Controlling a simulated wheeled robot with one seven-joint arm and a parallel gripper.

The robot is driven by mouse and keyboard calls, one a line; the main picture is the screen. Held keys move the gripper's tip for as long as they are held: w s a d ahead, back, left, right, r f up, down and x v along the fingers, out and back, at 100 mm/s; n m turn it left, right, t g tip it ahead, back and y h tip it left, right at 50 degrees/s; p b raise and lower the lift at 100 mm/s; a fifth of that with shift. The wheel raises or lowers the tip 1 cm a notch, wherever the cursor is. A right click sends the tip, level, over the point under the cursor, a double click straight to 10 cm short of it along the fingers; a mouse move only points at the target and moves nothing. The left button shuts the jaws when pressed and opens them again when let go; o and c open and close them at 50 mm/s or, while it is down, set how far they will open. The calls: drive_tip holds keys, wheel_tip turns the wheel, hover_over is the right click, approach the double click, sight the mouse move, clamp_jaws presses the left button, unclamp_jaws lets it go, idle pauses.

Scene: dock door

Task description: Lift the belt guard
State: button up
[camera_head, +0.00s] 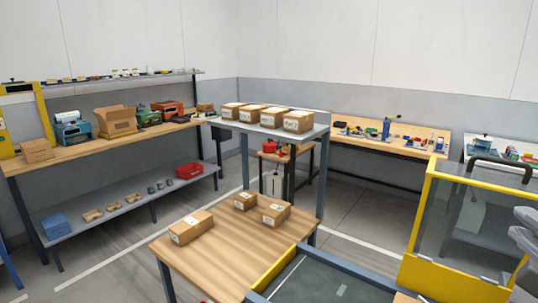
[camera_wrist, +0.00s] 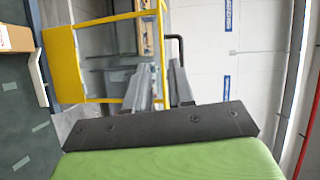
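The belt guard (camera_head: 466,222) is a clear panel in a yellow frame with a black bar handle (camera_head: 502,166) at its top. It stands upright at the right of the head view. In the wrist view the yellow frame (camera_wrist: 165,52) shows at upper left, with the black handle (camera_wrist: 182,48) beside it. My gripper (camera_head: 524,228) shows at the right edge of the head view, below the handle in the picture. In the wrist view my gripper (camera_wrist: 161,72) has its two grey fingers apart, near the handle. Nothing is seen held. The fingers hide part of the guard.
A dark green belt (camera_head: 325,284) with a blue-grey frame lies left of the guard. A wooden table (camera_head: 215,258) with a few cartons is beside it. Workbenches line the walls. A carton (camera_wrist: 14,38) sits at the wrist view's left edge. Floor is clear behind the belt.

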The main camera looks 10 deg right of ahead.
drive_tip(key=w+a+f+n+g+y+p, duration=0.2)
drive_tip(key=w+a+f+n+y, duration=0.15)
drive_tip(key=a+n, duration=0.4)
drive_tip(key=w+a+f+n+g+y+p, duration=0.25)
drive_tip(key=w+a+n, duration=0.2)
drive_tip(key=a, duration=0.65)
drive_tip(key=s+a+f+n+g+p, duration=0.3)
drive_tip(key=s+a+f+n+g, duration=0.2)
drive_tip(key=s+a+f+n, duration=0.2)
drive_tip(key=s+a+n, duration=0.1)
drive_tip(key=s+n, duration=0.1)
drive_tip(key=shift+s+a+f+n+g, duration=0.35)
drive_tip(key=shift+s+a+n, duration=0.05)
